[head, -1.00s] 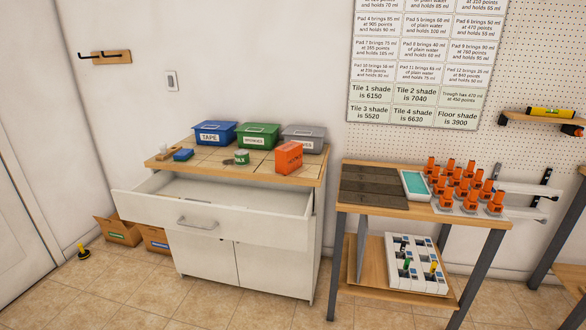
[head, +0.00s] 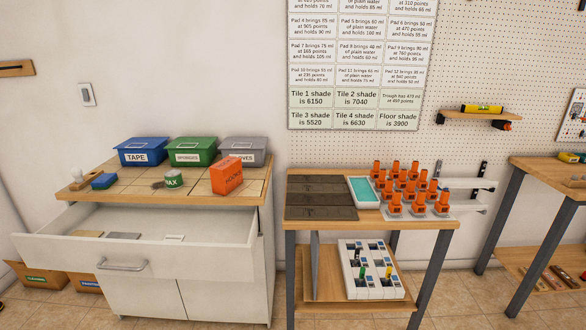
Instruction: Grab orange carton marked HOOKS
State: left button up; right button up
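The orange carton (head: 227,178) marked HOOKS stands at the right end of the wooden-topped white cabinet (head: 246,193), in front of the grey bin marked GLOVES. It stands upright, turned at an angle, with its lettering facing front. Neither of my grippers shows in the head view, so nothing is seen touching the carton.
A green can (head: 179,179) stands left of the carton. Blue (head: 140,151), green (head: 191,151) and grey (head: 246,151) bins line the back. The cabinet's open drawer (head: 130,243) juts forward. A wooden cart (head: 420,217) with several orange-topped items stands to the right.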

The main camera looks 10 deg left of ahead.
aim_at(226, 175)
jog(key=z, duration=0.55)
jog(key=i, duration=1.55)
jog(key=u, duration=0.7)
